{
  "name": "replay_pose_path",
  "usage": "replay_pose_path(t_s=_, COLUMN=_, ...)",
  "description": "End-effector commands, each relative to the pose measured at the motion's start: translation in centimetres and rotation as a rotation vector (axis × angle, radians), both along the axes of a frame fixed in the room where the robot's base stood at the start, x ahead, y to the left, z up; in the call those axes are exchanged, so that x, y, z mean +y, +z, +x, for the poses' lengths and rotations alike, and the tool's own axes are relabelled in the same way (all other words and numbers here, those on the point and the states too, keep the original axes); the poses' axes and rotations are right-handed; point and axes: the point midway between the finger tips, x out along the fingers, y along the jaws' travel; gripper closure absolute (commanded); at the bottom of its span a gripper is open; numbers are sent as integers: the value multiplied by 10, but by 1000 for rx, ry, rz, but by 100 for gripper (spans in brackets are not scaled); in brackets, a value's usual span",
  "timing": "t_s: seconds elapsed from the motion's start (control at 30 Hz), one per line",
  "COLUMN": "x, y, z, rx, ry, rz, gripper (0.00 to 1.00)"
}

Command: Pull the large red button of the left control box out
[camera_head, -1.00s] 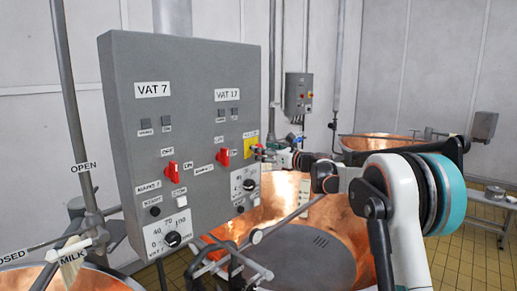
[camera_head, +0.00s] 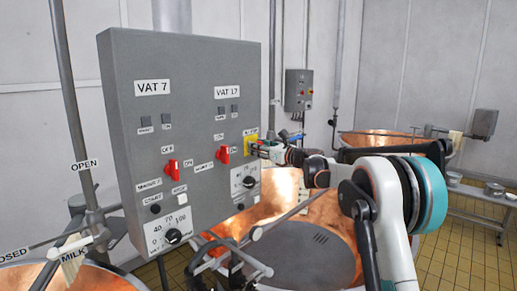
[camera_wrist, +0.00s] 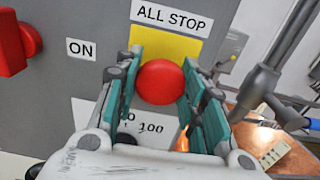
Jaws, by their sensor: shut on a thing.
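The left control box (camera_head: 190,62) is a grey panel labelled VAT 7 and VAT 17 in the head view. A yellow ALL STOP plate (camera_wrist: 168,44) is at its right edge; it also shows in the head view (camera_head: 251,143). The large red round button (camera_wrist: 160,82) sits on the plate's lower part in the wrist view. My gripper (camera_wrist: 161,76) is shut on the button, with one teal-padded finger on each side. In the head view my gripper (camera_head: 260,150) reaches the box's right edge from the right, and the button is hidden there.
Two red switches (camera_head: 173,169) and (camera_head: 223,154) are left of the button on the same panel. Copper vats (camera_head: 285,195) stand below and behind the box. A second grey box (camera_head: 299,90) hangs on the back wall. A vertical metal pipe (camera_wrist: 268,75) is right of my gripper.

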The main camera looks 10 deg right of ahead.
Motion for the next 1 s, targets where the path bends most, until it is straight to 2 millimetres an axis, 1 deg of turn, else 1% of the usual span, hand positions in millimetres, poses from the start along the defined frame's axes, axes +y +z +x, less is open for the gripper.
replay_pose_path(t_s=0.1, x=-7, y=-2, z=-8, rx=0, ry=-1, rz=0, gripper=100)
replay_pose_path(t_s=0.2, x=-9, y=-2, z=-12, rx=0, ry=0, rz=0, gripper=100)
replay_pose_path(t_s=0.43, x=-9, y=-1, z=-12, rx=0, ry=0, rz=-1, gripper=100)
replay_pose_path(t_s=0.47, x=-9, y=-1, z=-12, rx=1, ry=0, rz=-2, gripper=56)
replay_pose_path(t_s=0.5, x=-9, y=-1, z=-12, rx=0, ry=0, rz=-1, gripper=47)
replay_pose_path(t_s=0.53, x=-9, y=-1, z=-12, rx=0, ry=0, rz=-1, gripper=41)
replay_pose_path(t_s=0.87, x=-9, y=0, z=-12, rx=0, ry=0, rz=0, gripper=41)
replay_pose_path(t_s=1.0, x=-15, y=0, z=-19, rx=0, ry=-1, rz=0, gripper=41)
